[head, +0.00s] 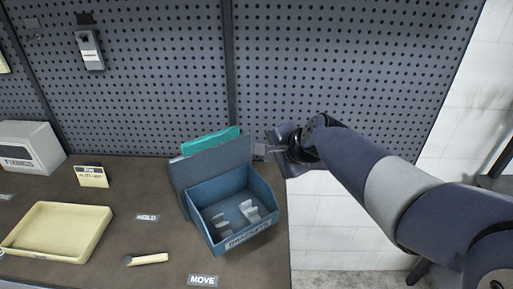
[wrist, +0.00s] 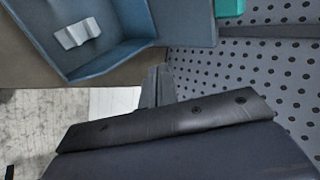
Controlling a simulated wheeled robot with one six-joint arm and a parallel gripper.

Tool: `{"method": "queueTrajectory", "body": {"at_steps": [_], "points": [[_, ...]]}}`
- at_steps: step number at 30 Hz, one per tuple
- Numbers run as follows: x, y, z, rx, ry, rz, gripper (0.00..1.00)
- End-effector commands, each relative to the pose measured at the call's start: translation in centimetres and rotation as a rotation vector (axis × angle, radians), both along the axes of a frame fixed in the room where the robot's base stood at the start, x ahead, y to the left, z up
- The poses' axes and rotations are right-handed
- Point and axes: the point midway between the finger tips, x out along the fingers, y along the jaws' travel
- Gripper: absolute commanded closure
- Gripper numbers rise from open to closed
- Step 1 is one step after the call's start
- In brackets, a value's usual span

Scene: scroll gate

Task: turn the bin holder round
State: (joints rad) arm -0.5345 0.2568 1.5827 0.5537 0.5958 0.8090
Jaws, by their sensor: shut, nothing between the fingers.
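The bin holder (head: 219,159) is a blue-grey upright panel standing on the bench near its right end. A blue open bin (head: 262,190) labelled BRACKETS is at its front, with a few pale brackets (head: 250,211) inside. A teal piece (head: 211,141) shows behind the panel's top. My gripper (head: 270,149) is shut and empty, just right of the panel's upper edge. The holder's back is hidden.
A cream tray (head: 66,258), a small cream stick (head: 147,259) and HOLD (head: 147,218) and MOVE (head: 203,281) labels lie on the bench (head: 125,187). A pegboard (head: 150,80) rises behind. The bench's right edge is beside the bin.

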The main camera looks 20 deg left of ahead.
Motion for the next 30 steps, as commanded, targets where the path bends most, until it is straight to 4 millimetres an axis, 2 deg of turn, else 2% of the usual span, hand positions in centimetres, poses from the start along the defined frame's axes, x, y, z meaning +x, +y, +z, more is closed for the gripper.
{"method": "queueTrajectory", "body": {"at_steps": [4, 12, 30], "points": [[1.1, 1.7, -2.0, -0.002, 0.003, 0.001, 1.00], [3.0, 4.2, -1.6, -0.001, 0.001, 0.001, 1.00], [3.5, 4.7, -1.7, 0.000, -0.001, 0.001, 1.00]]}}
